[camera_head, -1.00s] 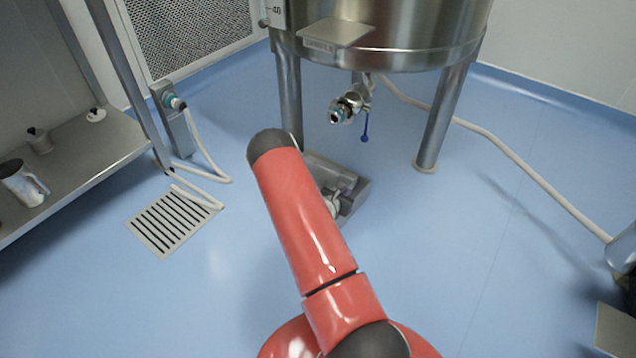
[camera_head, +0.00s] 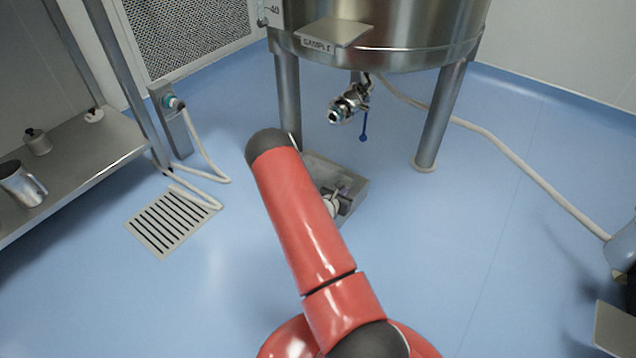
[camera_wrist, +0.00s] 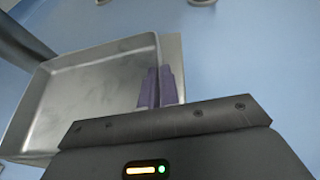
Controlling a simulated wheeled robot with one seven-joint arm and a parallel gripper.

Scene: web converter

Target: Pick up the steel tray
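The steel tray (camera_head: 354,183) is a shallow, open, empty-looking metal pan under the tank in the head view, partly hidden by my red arm. Whether it touches the floor cannot be told. In the wrist view the tray (camera_wrist: 85,95) fills the left and middle, its inside facing the camera. My gripper (camera_wrist: 157,88) has its two purple fingers close together at the tray's right wall, one on each side, shut on that wall. In the head view my gripper (camera_head: 337,200) is small and partly hidden behind my arm.
A steel tank (camera_head: 400,35) stands on legs (camera_head: 440,115) around the tray, with a valve (camera_head: 348,105) hanging above it. A floor drain (camera_head: 170,222) and a hose (camera_head: 205,160) lie left. A shelf (camera_head: 90,160) holds a jug (camera_head: 22,185).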

